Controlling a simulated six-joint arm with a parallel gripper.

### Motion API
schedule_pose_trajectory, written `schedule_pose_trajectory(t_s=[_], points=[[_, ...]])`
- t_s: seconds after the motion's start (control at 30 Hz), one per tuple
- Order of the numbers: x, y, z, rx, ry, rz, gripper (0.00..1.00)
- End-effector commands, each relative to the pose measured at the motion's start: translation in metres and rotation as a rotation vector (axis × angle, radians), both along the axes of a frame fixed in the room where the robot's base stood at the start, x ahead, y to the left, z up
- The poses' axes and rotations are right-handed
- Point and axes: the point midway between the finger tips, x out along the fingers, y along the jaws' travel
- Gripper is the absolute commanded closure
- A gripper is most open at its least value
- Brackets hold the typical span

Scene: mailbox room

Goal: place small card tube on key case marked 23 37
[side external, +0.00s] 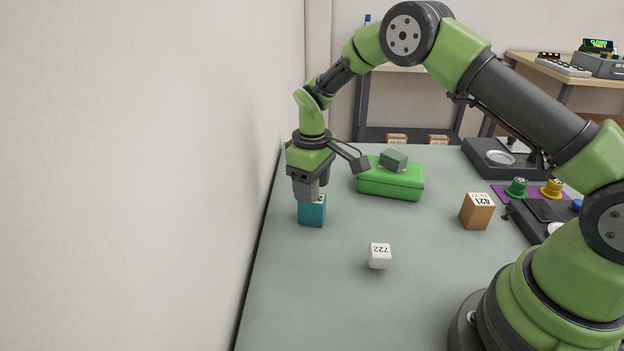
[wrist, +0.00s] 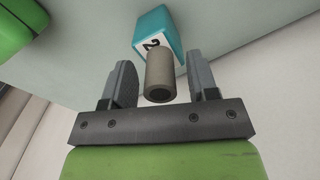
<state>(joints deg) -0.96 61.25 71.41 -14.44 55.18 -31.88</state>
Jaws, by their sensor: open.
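A teal block (side external: 312,213) with a white label on top stands near the wall in the side view. In the wrist view the teal block (wrist: 155,22) shows a label starting with "2"; the rest of the marking is hidden, so I cannot read 23 37. The small card tube (wrist: 160,75), a grey-tan cylinder, is between my fingers at the block's labelled top and appears to stand on it. Contact is not clear. My gripper (wrist: 162,78) is open, with a gap on each side of the tube. In the side view my gripper (side external: 308,190) is just above the block and hides the tube.
A green case (side external: 390,182) with a grey-green block (side external: 394,160) on it lies right of my gripper. A white cube (side external: 380,257) marked 722 and a brown box (side external: 477,211) marked 421 stand farther right. The wall is close on the left.

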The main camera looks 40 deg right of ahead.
Motion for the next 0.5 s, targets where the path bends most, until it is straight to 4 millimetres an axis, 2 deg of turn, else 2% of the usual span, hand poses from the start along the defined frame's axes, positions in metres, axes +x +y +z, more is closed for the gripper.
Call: schedule_pose_trajectory(t_s=[0.17,0.5], points=[[0.001,0.000,0.016,0.000,-0.004,0.000,0.46],[0.001,0.000,0.089,-0.001,-0.007,0.000,0.46]])
